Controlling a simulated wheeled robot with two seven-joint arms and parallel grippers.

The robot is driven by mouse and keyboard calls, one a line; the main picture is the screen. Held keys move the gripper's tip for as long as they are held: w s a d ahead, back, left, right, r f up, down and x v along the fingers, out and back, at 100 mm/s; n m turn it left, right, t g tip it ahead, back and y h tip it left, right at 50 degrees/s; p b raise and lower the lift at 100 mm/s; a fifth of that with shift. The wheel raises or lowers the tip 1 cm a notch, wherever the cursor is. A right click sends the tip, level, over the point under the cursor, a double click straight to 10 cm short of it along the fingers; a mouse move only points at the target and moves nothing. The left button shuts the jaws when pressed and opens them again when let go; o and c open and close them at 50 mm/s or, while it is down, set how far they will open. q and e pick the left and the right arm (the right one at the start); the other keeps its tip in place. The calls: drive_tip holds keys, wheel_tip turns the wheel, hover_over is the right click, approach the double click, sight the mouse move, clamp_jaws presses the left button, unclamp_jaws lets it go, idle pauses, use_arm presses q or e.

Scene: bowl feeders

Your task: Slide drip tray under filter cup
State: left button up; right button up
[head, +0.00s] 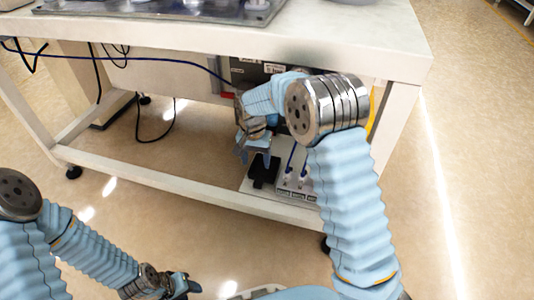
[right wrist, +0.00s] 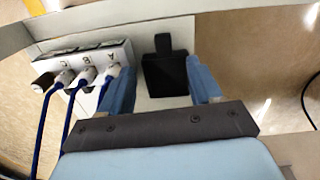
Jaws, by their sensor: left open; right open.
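The black drip tray (head: 264,172) lies flat on a light plate under the table. In the right wrist view the tray (right wrist: 165,76) has a narrow tab pointing away from my gripper. My right gripper (head: 255,155) is open above the tray. In the right wrist view its light-blue fingers (right wrist: 159,70) stand on either side of the tray; I cannot tell whether they touch it. My left gripper (head: 183,287) is open and empty, low at the bottom of the head view. I cannot make out the filter cup in either view.
A white block (right wrist: 83,68) with ports marked A, B and C and blue tubes stands beside the tray. The table's lower rail (head: 170,184) runs in front. A dark cable (head: 155,139) hangs at the left.

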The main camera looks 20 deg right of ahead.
sight(258, 183)
drive_tip(key=shift+w+d+r+m, duration=0.2)
drive_tip(key=shift+r+m, duration=0.1)
drive_tip(key=shift+r, duration=0.1)
drive_tip(key=shift+f, duration=0.1)
wheel_tip(258, 183, down, 14)
drive_tip(key=b, duration=0.3)
drive_tip(key=shift+r, duration=0.2)
drive_tip(key=c, duration=1.1)
